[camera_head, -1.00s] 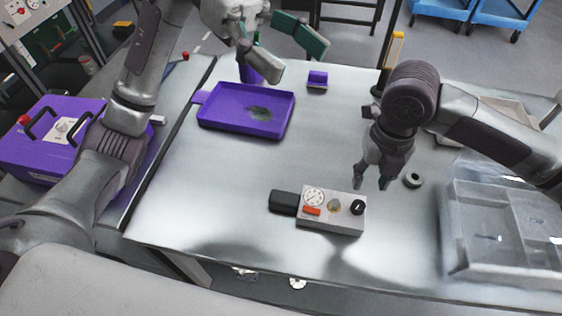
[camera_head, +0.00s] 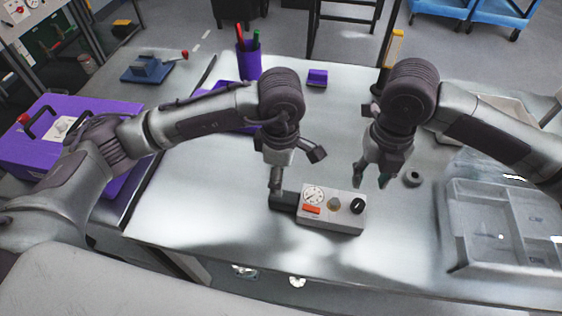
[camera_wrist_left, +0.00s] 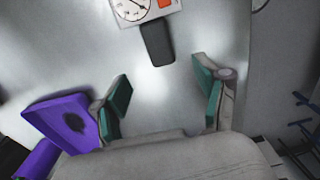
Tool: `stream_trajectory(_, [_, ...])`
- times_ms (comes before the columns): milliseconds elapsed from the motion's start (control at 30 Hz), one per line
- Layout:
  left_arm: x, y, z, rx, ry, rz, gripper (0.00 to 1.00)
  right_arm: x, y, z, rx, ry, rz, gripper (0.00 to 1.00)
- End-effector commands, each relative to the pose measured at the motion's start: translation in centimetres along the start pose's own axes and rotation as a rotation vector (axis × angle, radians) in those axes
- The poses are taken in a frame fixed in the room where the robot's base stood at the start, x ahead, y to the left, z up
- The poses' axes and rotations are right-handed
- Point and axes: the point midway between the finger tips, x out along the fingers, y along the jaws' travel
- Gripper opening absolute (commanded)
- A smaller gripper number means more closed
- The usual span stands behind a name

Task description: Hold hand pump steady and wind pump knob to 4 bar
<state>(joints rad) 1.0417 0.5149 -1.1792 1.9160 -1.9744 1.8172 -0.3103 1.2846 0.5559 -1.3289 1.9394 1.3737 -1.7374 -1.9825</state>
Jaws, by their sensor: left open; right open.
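The hand pump (camera_head: 333,208) is a light grey box lying on the table in the head view, with a round dial gauge, a red part and a black handle (camera_head: 284,200) on its left end. The pump knob (camera_head: 357,205) is black, at the box's right end. My left gripper (camera_head: 292,178) is above and just behind the handle, open and empty. In the left wrist view the handle (camera_wrist_left: 157,43) lies ahead of its spread fingers (camera_wrist_left: 163,96), apart from them. My right gripper (camera_head: 370,180) is open above and behind the knob end, touching nothing.
A purple tray (camera_head: 215,92), partly hidden by my left arm, and a purple pen cup (camera_head: 249,60) are at the back. The table front is clear.

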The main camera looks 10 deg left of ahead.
Motion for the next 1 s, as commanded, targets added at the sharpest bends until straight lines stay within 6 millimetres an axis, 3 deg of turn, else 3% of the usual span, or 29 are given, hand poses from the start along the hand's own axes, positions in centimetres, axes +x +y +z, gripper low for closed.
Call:
stream_trajectory(300, [6.4,-0.1,0.0,-0.001,0.0,-0.005,0.73,0.0,0.0,0.0,0.0,0.0,0.0,0.42])
stream_trajectory(500, [9.0,-0.1,0.0,0.0,-0.002,-0.003,0.73,0.0,0.0,0.0,0.0,0.0,0.0,0.42])
stream_trajectory(967, [10.2,0.0,0.0,0.001,-0.002,-0.001,0.73,0.0,0.0,0.0,0.0,0.0,0.0,0.42])
stream_trajectory(1000, [10.2,0.0,0.0,0.001,-0.002,-0.001,0.66,0.0,0.0,0.0,0.0,0.0,0.0,0.42])
